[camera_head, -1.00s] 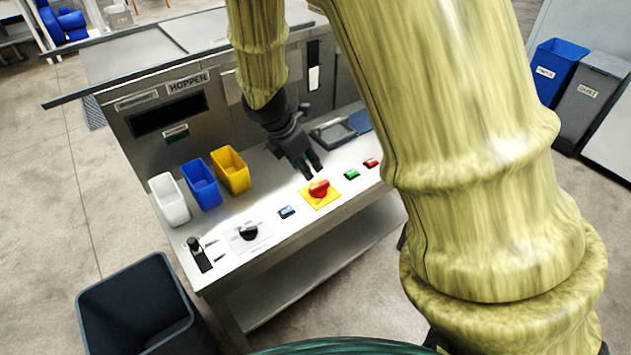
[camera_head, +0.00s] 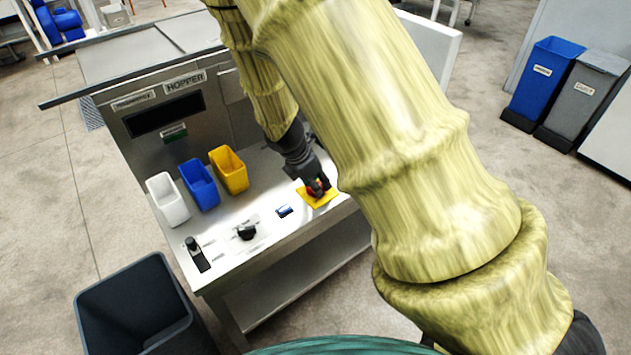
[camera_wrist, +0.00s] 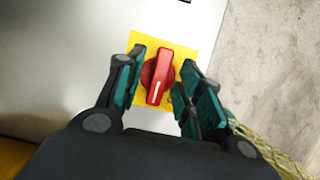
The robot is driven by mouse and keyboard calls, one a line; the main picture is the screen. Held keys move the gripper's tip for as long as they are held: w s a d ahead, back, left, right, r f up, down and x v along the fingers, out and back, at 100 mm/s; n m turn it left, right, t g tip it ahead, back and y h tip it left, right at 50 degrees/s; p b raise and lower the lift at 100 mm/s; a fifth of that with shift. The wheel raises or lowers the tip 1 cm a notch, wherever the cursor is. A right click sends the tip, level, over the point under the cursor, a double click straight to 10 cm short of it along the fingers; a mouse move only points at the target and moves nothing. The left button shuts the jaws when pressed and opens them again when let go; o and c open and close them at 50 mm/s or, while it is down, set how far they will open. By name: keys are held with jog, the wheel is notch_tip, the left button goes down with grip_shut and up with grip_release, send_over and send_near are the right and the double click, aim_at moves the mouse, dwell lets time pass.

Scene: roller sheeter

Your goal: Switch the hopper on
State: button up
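The hopper machine (camera_head: 150,148) carries a HOPPER label on its upright panel. A red rotary switch on a yellow square plate (camera_head: 318,199) sits on its steel counter. In the wrist view the red knob (camera_wrist: 159,78) lies between the two fingers of my gripper (camera_wrist: 160,90), its white mark pointing down in the picture, over the yellow plate (camera_wrist: 190,57). The fingers are apart, with a visible gap on the left and a narrower one on the right. In the head view my gripper (camera_head: 317,187) is over the switch and partly hides the knob.
A blue button (camera_head: 284,211) and a black rotary knob (camera_head: 247,231) lie left of the switch. White (camera_head: 168,200), blue (camera_head: 200,185) and yellow (camera_head: 229,169) bins stand behind. A dark bin (camera_head: 135,305) stands on the floor. My arm hides the counter's right end.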

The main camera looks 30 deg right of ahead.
grip_shut()
jog(key=shift+r+p, duration=0.1)
jog(key=shift+p, duration=0.2)
jog(key=shift+r+m+g+p, duration=0.1)
jog(key=shift+m+g+p, duration=0.3)
jog(key=shift+m+p, duration=0.6)
jog(key=m+g+p, duration=0.1)
jog(key=m+p, duration=0.3)
jog(key=shift+g+y, duration=0.3)
jog(key=shift+g, duration=0.1)
jog(key=m, duration=0.2)
jog(key=m+g+y+p, duration=0.1)
jog(key=m, duration=0.1)
jog(key=m+p, duration=0.1)
jog(key=m, duration=0.1)
jog(key=shift+w+d+f+m+g+y, duration=0.1)
jog(key=shift+f+m+g+y, duration=0.2)
jog(key=shift+g+y, duration=0.1)
jog(key=m+y, duration=0.1)
jog(key=m, duration=0.1)
jog(key=m+p, duration=0.1)
jog(key=m, duration=0.2)
jog(key=shift+d+g+y, duration=0.1)
jog(key=shift+g+y, duration=0.2)
jog(key=shift+y, duration=0.1)
jog(key=shift+f+m, duration=0.1)
jog(key=shift+m, duration=0.2)
